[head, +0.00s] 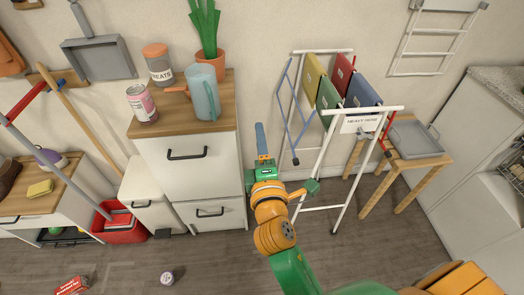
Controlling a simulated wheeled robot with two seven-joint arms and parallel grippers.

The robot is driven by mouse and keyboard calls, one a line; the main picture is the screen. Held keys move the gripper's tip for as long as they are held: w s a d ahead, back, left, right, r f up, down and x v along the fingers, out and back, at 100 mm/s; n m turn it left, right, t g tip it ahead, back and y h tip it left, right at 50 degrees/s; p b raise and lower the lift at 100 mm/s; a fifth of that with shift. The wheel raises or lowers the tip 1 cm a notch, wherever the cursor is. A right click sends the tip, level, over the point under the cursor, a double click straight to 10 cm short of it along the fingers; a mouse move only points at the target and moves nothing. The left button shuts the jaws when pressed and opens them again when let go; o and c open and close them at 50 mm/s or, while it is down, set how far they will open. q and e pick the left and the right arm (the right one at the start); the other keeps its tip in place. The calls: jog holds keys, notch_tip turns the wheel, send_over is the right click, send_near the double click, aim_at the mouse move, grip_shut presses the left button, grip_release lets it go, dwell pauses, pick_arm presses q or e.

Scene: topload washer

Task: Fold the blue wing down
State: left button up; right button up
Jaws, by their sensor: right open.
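The blue wing (284,106) is a thin blue wire frame at the left side of the white drying rack (322,160). It stands steeply tilted beside the rack's left legs. Its exact angle is hard to tell from above. My right gripper (263,142) is open and empty, pointing up the picture just left of the wing, with a visible gap between them. The right arm comes in from the bottom right. My left gripper is not in view.
Yellow (314,74), green, red and blue cloths hang on the rack, with a white lettered sign in front. A white cabinet (185,155) stands left of my gripper. A wooden stand with a grey tray (412,138) is right. Floor (210,265) is open in front.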

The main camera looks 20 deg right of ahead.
jog(key=v, duration=0.3)
jog(key=shift+s+a, duration=0.2)
jog(key=shift+s, duration=0.15)
jog(key=shift+f, duration=0.15)
